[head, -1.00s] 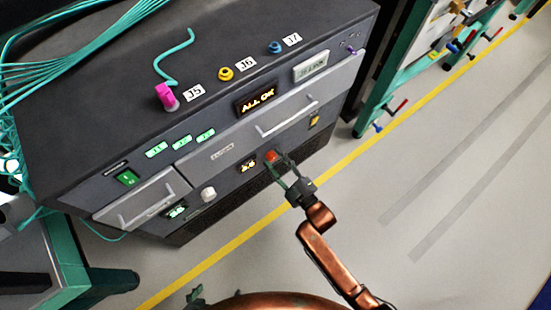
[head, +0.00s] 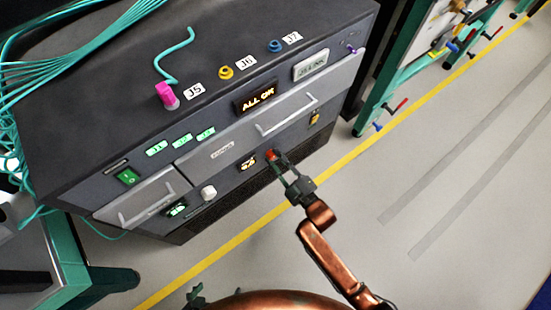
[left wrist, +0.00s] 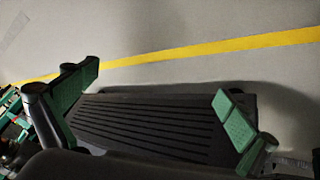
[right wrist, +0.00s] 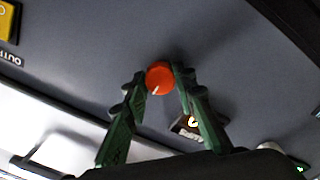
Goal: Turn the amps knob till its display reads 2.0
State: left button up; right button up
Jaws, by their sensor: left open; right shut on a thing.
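The red knob (head: 271,155) is on the front panel of the dark cabinet. It shows clearly in the right wrist view (right wrist: 159,77), with a white pointer line. My right gripper (head: 276,160) is shut on the red knob, a finger on each side. A small amber display (head: 248,162) is beside the knob on the left; its digits are too blurred to read surely. In the right wrist view a finger partly hides this display (right wrist: 190,122). A white knob (head: 209,192) has its own display (head: 176,210).
Above the red knob is a drawer with a handle (head: 287,117); a smaller drawer (head: 146,200) is to the left. A green switch (head: 127,177) and an "ALL OK" display (head: 255,99) are on the panel. The floor (head: 420,190) at right is clear.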

pick_arm(q)
jog(key=shift+s+r, duration=0.1)
pick_arm(e)
jog(key=shift+r+m, duration=0.1)
jog(key=shift+m, duration=0.2)
jog(key=m+p, duration=0.5)
jog(key=m, duration=0.3)
pick_arm(q)
jog(key=s+a+r+g+y+p, duration=0.1)
jog(key=s+a+r+g, duration=0.3)
jog(key=s+a+r, duration=0.2)
jog(key=shift+s+r+g+y, duration=0.4)
jog(key=shift+s+r, duration=0.65)
jog(key=shift+r, duration=0.95)
pick_arm(e)
jog(key=shift+m, duration=2)
pick_arm(q)
jog(key=shift+s, duration=0.1)
pick_arm(e)
jog(key=shift+f, duration=0.2)
jog(key=o, duration=1.2)
jog(key=shift+r, duration=0.1)
jog(key=shift+c, duration=0.2)
jog(key=shift+s, duration=0.2)
jog(key=v, duration=1.1)
jog(key=shift+s+d, duration=0.25)
